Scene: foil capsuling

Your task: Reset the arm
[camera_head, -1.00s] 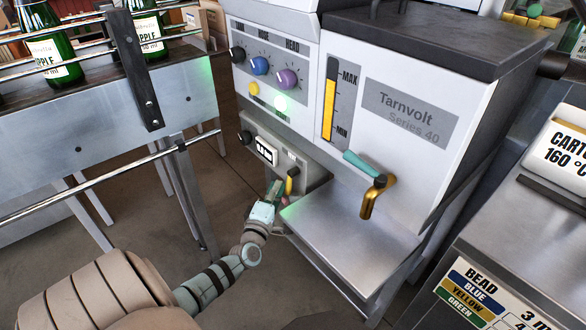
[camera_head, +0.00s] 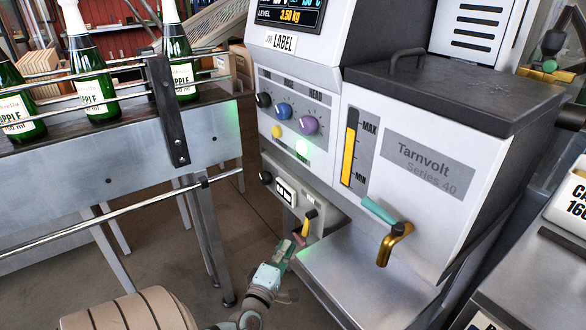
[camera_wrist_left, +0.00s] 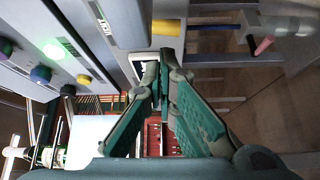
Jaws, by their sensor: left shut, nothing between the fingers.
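My left gripper (camera_head: 284,250) is in front of the lower control panel of the white Tarnvolt machine (camera_head: 415,190), left of its metal shelf. Its fingers are shut and empty, and they show large in the left wrist view (camera_wrist_left: 160,68). A yellow-tipped lever (camera_head: 311,217) on the panel is just above and right of the fingertips in the head view, with a pink part (camera_head: 299,239) below it. The gripper looks apart from both. My right gripper is not in view.
A conveyor with rails (camera_head: 110,165) and green bottles (camera_head: 92,85) stands at the left. The metal shelf (camera_head: 360,285) and a brass tap with a teal handle (camera_head: 393,240) are at the right. Free floor lies between conveyor and machine.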

